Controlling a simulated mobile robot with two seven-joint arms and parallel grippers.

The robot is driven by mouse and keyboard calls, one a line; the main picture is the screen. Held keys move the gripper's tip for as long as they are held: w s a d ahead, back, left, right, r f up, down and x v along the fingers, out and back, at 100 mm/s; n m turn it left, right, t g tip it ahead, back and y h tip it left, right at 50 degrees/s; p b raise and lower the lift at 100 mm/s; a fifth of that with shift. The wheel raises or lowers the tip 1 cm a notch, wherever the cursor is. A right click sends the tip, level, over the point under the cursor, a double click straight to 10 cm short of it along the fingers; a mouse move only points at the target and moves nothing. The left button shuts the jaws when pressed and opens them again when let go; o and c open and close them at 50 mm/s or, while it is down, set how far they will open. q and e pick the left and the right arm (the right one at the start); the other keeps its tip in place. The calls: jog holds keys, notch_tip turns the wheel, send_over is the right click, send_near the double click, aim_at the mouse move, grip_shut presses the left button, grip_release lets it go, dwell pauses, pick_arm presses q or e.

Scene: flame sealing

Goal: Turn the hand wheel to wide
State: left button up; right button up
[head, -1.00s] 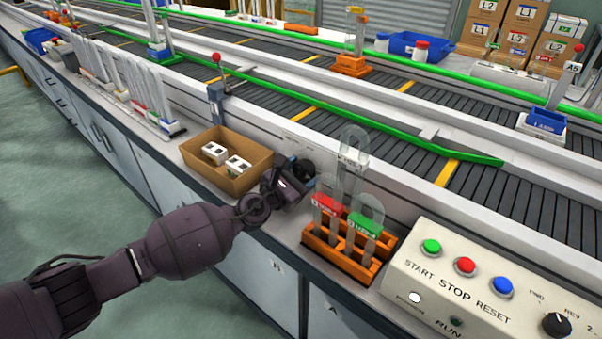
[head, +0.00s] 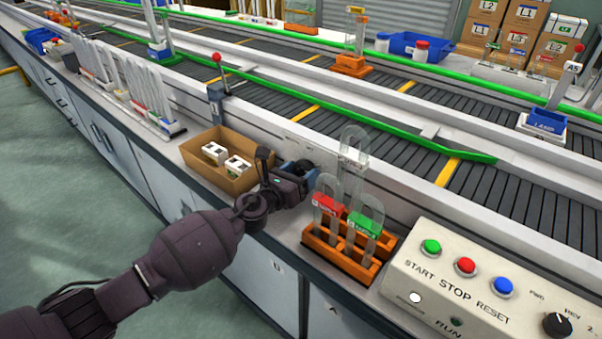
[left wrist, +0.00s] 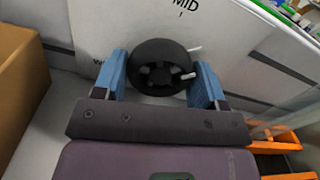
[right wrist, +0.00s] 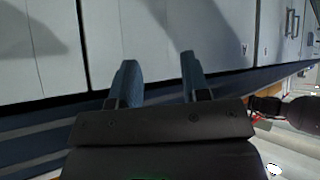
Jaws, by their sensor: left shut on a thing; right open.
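The black hand wheel (left wrist: 160,68) sits on the pale conveyor side panel in the left wrist view. A "MID" label (left wrist: 186,5) is above it, and a partly hidden label starting with "W" is at its left. A short white peg or pointer sticks out at the wheel's right side. My left gripper (left wrist: 160,80) is shut on the wheel, one blue finger on each side. In the head view my left gripper (head: 300,170) hides most of the wheel. My right gripper (right wrist: 160,75) is open and empty, facing the cabinet fronts.
A cardboard box (head: 225,182) with white parts stands just left of my left gripper. An orange rack (head: 345,255) with red- and green-labelled clear pieces stands to its right. The control box (head: 480,270) with buttons is farther right.

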dwell(0.3)
pick_arm(q)
jog(key=o, duration=0.9)
jog(key=shift+s+a+r, duration=0.1)
jog(key=shift+s+a, duration=0.3)
jog(key=shift+s, duration=0.1)
jog(key=p+v, duration=0.1)
jog(key=v, duration=0.7)
jog(key=shift+p, duration=0.3)
jog(key=shift+s+a, duration=0.4)
jog(key=shift+s, duration=0.2)
